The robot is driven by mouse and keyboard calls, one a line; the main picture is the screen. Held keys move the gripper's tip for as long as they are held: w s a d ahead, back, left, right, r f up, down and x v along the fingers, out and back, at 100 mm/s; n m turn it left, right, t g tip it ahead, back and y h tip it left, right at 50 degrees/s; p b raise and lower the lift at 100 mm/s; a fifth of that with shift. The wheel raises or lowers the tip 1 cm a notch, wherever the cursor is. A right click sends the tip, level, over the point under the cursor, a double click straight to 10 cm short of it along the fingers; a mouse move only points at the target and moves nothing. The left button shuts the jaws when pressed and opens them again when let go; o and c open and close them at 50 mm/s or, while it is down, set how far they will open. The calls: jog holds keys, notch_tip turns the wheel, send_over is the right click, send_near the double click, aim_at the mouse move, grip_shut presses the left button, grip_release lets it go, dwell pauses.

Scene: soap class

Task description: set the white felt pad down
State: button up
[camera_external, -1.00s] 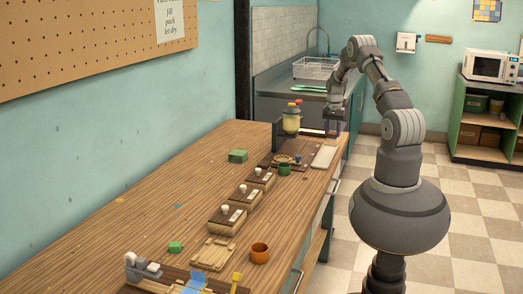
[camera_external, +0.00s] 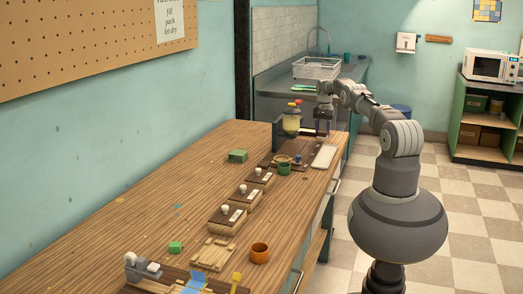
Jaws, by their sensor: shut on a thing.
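My gripper (camera_external: 323,127) is at the far end of the wooden table, pointing down just right of the yellow jar. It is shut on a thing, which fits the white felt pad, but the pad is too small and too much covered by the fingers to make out. I cannot tell whether it touches the surface below. A pale flat slab (camera_external: 324,156) lies by the table's right edge, nearer the camera than the gripper.
The yellow jar with a red top (camera_external: 291,121) stands close left of the gripper. A green cup (camera_external: 284,168) and a dark board with small items lie nearer. Several wooden blocks with white knobs line the table (camera_external: 150,210). The sink counter with a white rack (camera_external: 316,68) is behind.

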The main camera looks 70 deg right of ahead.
aim_at(322, 131)
jog(key=shift+f, duration=0.65)
jog(key=shift+f, duration=0.3)
jog(key=o, duration=1.1)
jog(key=shift+c, duration=0.2)
jog(key=shift+r, duration=0.1)
notch_tip(322, 131, up, 12)
jog(key=p, duration=0.4)
jog(key=shift+r+p, duration=0.2)
jog(key=shift+p, duration=0.1)
